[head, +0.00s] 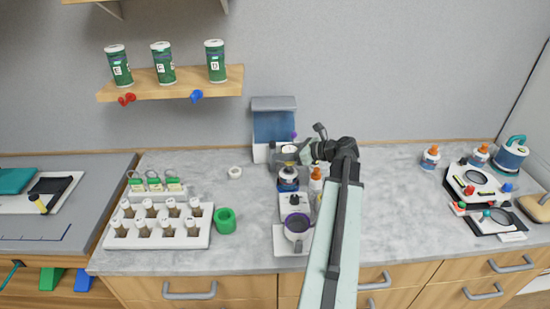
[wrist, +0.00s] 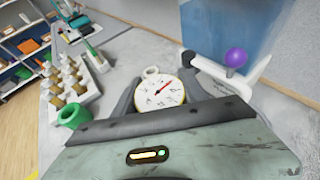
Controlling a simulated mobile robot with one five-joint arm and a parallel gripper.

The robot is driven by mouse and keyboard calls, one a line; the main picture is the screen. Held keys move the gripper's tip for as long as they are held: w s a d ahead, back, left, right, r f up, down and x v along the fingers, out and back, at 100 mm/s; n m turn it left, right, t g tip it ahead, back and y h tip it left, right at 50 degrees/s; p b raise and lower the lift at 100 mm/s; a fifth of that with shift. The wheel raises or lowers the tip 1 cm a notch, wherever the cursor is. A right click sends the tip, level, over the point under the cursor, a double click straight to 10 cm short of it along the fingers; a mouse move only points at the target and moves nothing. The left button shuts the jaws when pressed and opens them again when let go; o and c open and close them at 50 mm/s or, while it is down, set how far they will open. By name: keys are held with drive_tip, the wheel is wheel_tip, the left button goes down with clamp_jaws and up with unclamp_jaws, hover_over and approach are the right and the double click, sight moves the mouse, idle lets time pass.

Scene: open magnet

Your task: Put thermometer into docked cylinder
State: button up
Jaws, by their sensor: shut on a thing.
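The thermometer has a round white dial with a red needle and a yellowish rim (wrist: 159,88); it sits between the two dark fingers of my gripper (wrist: 160,92) in the wrist view. In the head view my gripper (head: 304,153) is at the back middle of the counter, shut on the thermometer, whose pale dial (head: 289,149) faces up. The stem is hidden below the dial. I cannot tell for certain which vessel is the docked cylinder. A dark-banded vessel with a pale top (head: 289,178) and a purple-rimmed vessel (head: 298,226) stand in front of the gripper.
A blue-fronted unit (head: 273,126) with a purple knob (wrist: 236,58) stands behind the gripper. Orange-capped bottles (head: 316,180) stand close by.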

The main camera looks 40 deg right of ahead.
sight(283, 169)
drive_tip(key=shift+w+d, duration=0.15)
drive_tip(key=shift+w, duration=0.05)
wheel_tip(283, 169, down, 4)
drive_tip(key=b, duration=0.4)
drive_tip(key=shift+s+d, duration=0.1)
drive_tip(key=shift+r, duration=0.25)
drive_tip(key=shift+a+f, duration=0.2)
drive_tip(key=shift+f, duration=0.15)
drive_tip(key=o, duration=1.5)
drive_tip(key=shift+r, duration=0.1)
